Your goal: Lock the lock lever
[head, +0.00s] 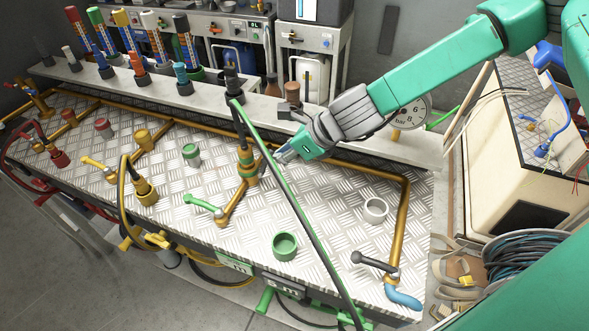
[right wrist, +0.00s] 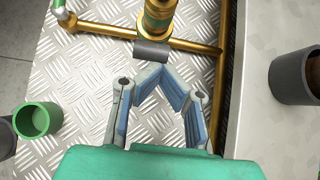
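A brass coupling with a green band (head: 246,165) stands upright on the metal plate, with a black hose rising from it; its lower part also shows in the right wrist view (right wrist: 157,18). A short dark grey cylinder (right wrist: 151,52), which may be the lock lever, lies across the coupling's side. My right gripper (head: 280,157) is just right of the coupling. In the right wrist view its fingers (right wrist: 161,70) bend inward and their tips meet, with nothing seen between them. The tips are just short of the grey cylinder; I cannot tell whether they touch. My left gripper is not in view.
Brass pipes (head: 400,225) run along the plate. A green cup (head: 285,246), a white ring (head: 375,210), a green lever (head: 203,203) and a dark-handled valve (head: 372,262) stand nearby. A green-and-black hose (head: 300,220) crosses in front. A shelf with bottles is behind.

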